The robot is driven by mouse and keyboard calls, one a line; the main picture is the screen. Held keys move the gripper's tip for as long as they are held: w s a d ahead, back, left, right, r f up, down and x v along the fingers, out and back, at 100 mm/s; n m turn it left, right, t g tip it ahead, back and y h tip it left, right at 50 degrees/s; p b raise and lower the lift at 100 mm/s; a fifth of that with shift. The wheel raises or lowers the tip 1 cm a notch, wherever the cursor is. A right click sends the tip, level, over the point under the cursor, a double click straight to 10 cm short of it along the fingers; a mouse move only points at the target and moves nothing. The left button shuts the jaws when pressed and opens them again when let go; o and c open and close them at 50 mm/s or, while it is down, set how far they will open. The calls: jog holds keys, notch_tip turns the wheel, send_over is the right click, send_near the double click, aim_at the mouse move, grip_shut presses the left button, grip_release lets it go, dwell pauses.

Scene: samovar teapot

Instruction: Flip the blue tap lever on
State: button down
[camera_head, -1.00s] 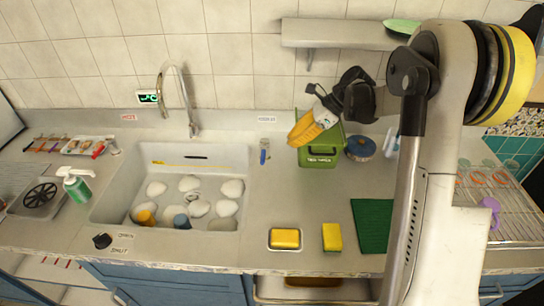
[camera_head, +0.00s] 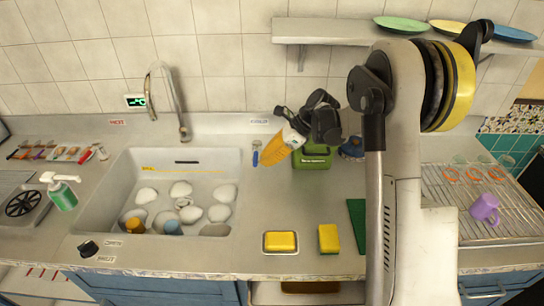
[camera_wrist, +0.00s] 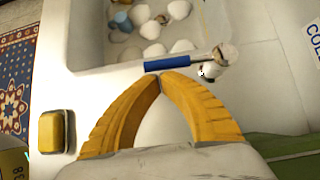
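The blue tap lever (camera_head: 256,156) stands on the counter just right of the sink, below a small label on the wall. In the wrist view the blue lever (camera_wrist: 168,63) lies across the picture just beyond the fingertips, joined to a metal stem on its right. My gripper (camera_head: 263,163) has yellow fingers and points down-left beside the lever. In the wrist view the two fingertips (camera_wrist: 162,77) meet with nothing between them. They look very close to the blue lever, but I cannot tell whether they touch it.
The sink (camera_head: 226,165) with several white pieces is left of the lever. A tall curved faucet (camera_head: 179,105) rises behind it. Yellow sponges (camera_head: 329,238) lie at the front. A shelf (camera_head: 330,30) hangs above.

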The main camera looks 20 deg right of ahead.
jog(key=shift+a+f, duration=0.1)
jog(key=shift+a, duration=0.15)
dwell(0.3)
jog(key=shift+a+m+t, duration=0.2)
jog(key=shift+m+t, duration=0.1)
jog(key=shift+m, duration=0.1)
